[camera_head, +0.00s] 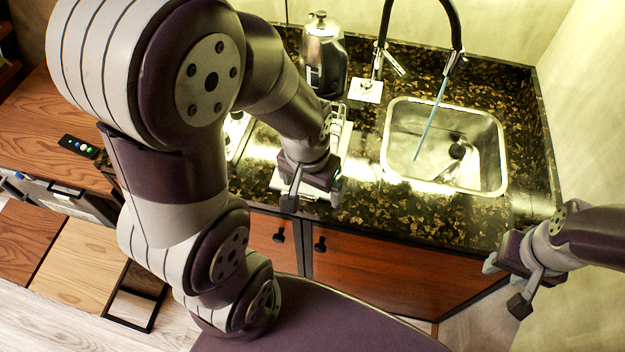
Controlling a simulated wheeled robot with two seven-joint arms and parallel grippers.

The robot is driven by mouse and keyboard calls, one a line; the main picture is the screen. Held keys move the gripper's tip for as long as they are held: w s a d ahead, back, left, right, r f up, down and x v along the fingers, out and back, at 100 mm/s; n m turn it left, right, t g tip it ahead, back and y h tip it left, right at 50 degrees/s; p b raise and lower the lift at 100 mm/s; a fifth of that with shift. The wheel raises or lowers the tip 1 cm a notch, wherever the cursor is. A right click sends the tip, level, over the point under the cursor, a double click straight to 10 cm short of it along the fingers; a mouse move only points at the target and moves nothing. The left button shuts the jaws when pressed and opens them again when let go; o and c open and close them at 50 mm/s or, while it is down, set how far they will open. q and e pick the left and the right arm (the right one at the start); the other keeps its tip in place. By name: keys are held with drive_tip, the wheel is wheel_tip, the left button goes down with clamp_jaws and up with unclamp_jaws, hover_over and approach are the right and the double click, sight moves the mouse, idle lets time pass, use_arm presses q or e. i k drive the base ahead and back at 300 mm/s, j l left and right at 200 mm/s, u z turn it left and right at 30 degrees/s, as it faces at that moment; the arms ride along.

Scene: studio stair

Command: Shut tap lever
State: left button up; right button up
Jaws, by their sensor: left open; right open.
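The tap has a black curved neck (447,15) and a silver base on a white square plate at the back of the counter. Its metal lever (394,64) sticks out to the right of the base. A blue stream of water (431,118) runs from the spout into the steel sink (393,125). My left gripper (313,198) is open over the counter's front part, left of the sink and well apart from the lever. My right gripper (504,284) is open and empty in front of the counter at the right, far from the tap.
A metal kettle (323,52) stands on the counter left of the tap. A white rack (338,135) sits behind my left gripper, partly hidden. Wooden cabinets (385,275) lie below the counter edge. A wall (590,110) bounds the right side.

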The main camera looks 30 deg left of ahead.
sight(378, 49)
drive_tip(key=i+l+u, duration=0.2)
drive_tip(key=u, duration=0.2)
drive_tip(key=i+l+u, duration=0.1)
drive_tip(key=l+u, duration=0.35)
drive_tip(key=j, duration=0.1)
